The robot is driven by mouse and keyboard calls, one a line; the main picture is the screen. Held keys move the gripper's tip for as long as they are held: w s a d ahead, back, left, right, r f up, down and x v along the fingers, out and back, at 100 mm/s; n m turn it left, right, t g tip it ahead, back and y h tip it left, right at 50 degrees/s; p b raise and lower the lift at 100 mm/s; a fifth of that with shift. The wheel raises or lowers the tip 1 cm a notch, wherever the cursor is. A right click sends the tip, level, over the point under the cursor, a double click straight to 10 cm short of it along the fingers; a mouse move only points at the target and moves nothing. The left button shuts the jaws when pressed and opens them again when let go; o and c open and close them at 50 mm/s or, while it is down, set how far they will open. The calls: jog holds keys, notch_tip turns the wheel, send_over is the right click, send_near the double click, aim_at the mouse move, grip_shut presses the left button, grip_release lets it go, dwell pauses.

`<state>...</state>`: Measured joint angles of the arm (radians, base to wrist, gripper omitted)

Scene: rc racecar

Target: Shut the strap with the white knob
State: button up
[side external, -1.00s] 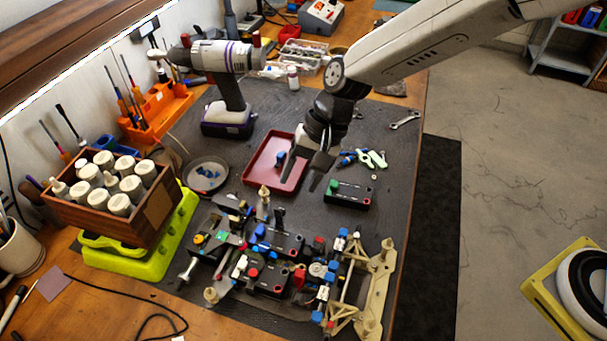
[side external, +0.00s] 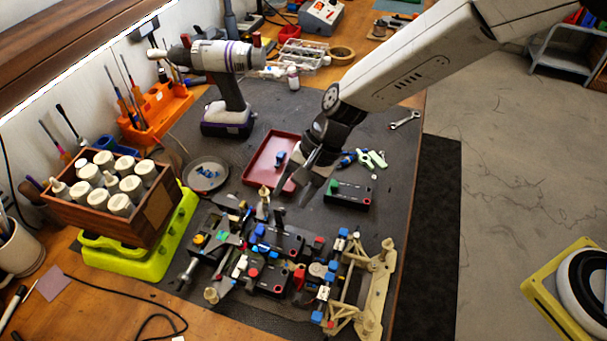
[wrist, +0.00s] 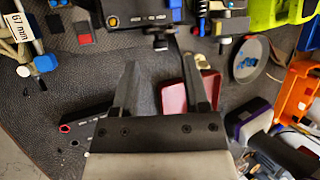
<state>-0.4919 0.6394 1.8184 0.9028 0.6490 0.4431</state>
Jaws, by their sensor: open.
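The RC car chassis (side external: 285,260) lies on the dark mat in the side view, with black boxes and small red, blue and white parts on it. A small white part (side external: 239,266), possibly the white knob, shows at its left-middle; I cannot tell whether a strap there is open or shut. My gripper (side external: 291,200) is open and empty, pointing down just above the chassis's far side. In the wrist view my gripper (wrist: 160,68) has its fingers apart, with a dark upright part (wrist: 161,42) of the chassis beyond them.
A red tray (side external: 268,160) and a black box with a green part (side external: 348,194) lie behind the chassis. A grey dish (side external: 206,173) and a wooden crate of white bottles (side external: 110,190) stand left. Tan posts (side external: 264,194) rise from the chassis near my gripper.

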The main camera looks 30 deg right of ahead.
aim_at(283, 210)
jog(key=shift+x, duration=1.75)
grip_shut()
